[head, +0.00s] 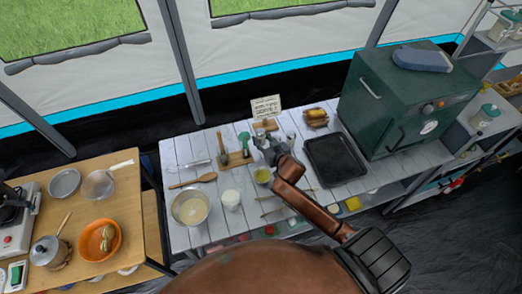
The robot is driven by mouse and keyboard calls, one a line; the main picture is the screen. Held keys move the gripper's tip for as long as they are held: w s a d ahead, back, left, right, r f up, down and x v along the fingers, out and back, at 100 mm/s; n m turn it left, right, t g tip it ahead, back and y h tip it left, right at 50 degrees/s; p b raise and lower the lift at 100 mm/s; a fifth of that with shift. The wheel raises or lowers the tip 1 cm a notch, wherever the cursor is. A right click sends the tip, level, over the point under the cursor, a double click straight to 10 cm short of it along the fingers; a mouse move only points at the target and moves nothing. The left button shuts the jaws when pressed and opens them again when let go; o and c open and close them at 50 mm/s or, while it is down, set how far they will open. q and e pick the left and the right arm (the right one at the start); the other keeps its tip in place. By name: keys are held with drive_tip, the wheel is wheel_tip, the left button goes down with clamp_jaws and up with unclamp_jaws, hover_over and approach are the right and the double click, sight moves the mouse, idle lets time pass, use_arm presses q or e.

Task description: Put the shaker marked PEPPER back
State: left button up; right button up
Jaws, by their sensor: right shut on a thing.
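My right gripper (267,143) is over the middle of the white plank table (215,178), in front of a small wooden stand (265,125). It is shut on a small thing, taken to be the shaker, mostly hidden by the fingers. Its PEPPER marking cannot be read at this size. A lettered card (265,106) stands just behind the wooden stand. Whether the held thing touches the table or the stand cannot be told. My left gripper is not in view.
A wooden board (238,158) with green-handled tools lies left of the gripper. A yellow-filled cup (262,176), a white pot (231,200) and a bowl (190,207) stand in front. A black tray (335,160) and green oven (405,100) are to the right.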

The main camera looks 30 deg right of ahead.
sight(261, 153)
wheel_tip(261, 153, down, 7)
drive_tip(key=shift+f+b, duration=0.2)
drive_tip(key=shift+b, duration=0.45)
drive_tip(key=shift+r, duration=0.1)
drive_tip(key=o, duration=0.9)
drive_tip(key=shift+o, duration=0.2)
drive_tip(key=shift+s, duration=0.1)
drive_tip(key=p+v, duration=0.1)
drive_tip(key=v, duration=1.1)
